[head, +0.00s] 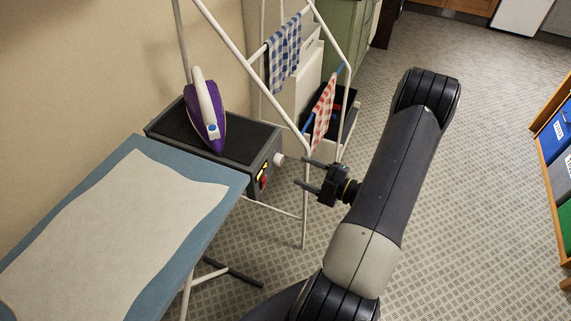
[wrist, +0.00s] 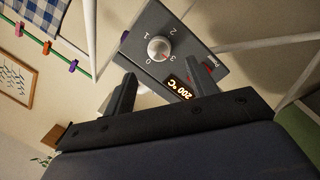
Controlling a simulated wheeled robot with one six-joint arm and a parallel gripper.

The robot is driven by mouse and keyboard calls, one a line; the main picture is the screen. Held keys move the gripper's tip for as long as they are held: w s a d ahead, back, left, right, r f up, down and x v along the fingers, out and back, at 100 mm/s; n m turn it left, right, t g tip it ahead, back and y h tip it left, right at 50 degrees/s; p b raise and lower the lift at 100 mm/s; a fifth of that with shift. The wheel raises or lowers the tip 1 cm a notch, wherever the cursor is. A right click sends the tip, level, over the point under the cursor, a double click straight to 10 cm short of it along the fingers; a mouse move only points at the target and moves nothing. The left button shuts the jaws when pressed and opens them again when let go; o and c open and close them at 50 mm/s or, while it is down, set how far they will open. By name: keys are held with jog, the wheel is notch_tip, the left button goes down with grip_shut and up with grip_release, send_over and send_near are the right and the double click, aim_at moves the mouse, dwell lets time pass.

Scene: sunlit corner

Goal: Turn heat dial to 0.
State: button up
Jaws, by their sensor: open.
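The heat dial (wrist: 158,48) is a pale round knob on the grey front panel of the iron station (wrist: 186,20). Numbers 0, 1, 2 and 3 ring it in the wrist view. A small red mark on the knob appears to face the 3. A lit display (wrist: 181,88) reads 200 °C. In the head view the dial (head: 280,159) sticks out from the station's right side. My gripper (head: 302,172) is open and empty, just right of the dial and apart from it. In the wrist view its two fingers (wrist: 162,82) are spread below the dial.
A purple and white iron (head: 208,118) stands on the station. A blue ironing board (head: 225,172) with a pale cloth is in front. A white drying rack (head: 305,225) with checked cloths stands close behind my gripper.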

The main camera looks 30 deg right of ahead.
aim_at(281, 162)
jog(key=x, duration=0.6)
jog(key=shift+w+a, duration=0.15)
jog(key=shift+w, duration=0.15)
jog(key=shift+c, duration=0.4)
jog(key=c, duration=0.9)
